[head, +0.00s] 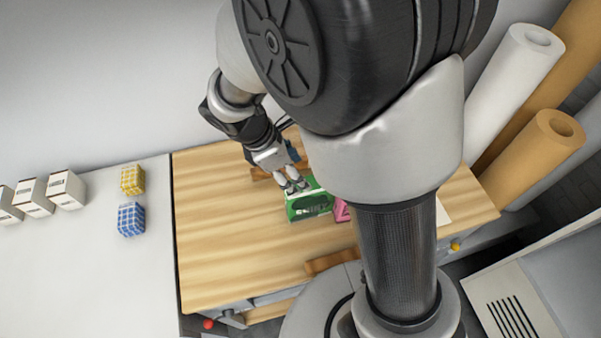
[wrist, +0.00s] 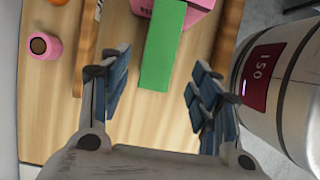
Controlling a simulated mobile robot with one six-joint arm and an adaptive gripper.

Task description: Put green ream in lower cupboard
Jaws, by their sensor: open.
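The green ream (head: 310,205) is on the wooden bench, with dark and white print on its side. It also shows in the wrist view as a narrow green face (wrist: 162,50). My gripper (head: 294,185) is at the far edge of the ream in the head view. In the wrist view my gripper (wrist: 152,88) is open, its fingers spread to either side of the green face's near end, holding nothing. Contact cannot be told. No lower cupboard can be made out clearly; my arm and the benchtop hide much of the area below.
A pink package (head: 341,210) sits right beside the ream. Wooden strips border the area in the wrist view; a pink roll (wrist: 42,46) lies left. Yellow (head: 132,180) and blue (head: 131,219) checked blocks and white boxes stand on the left table. The bench's left part (head: 220,240) is clear.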

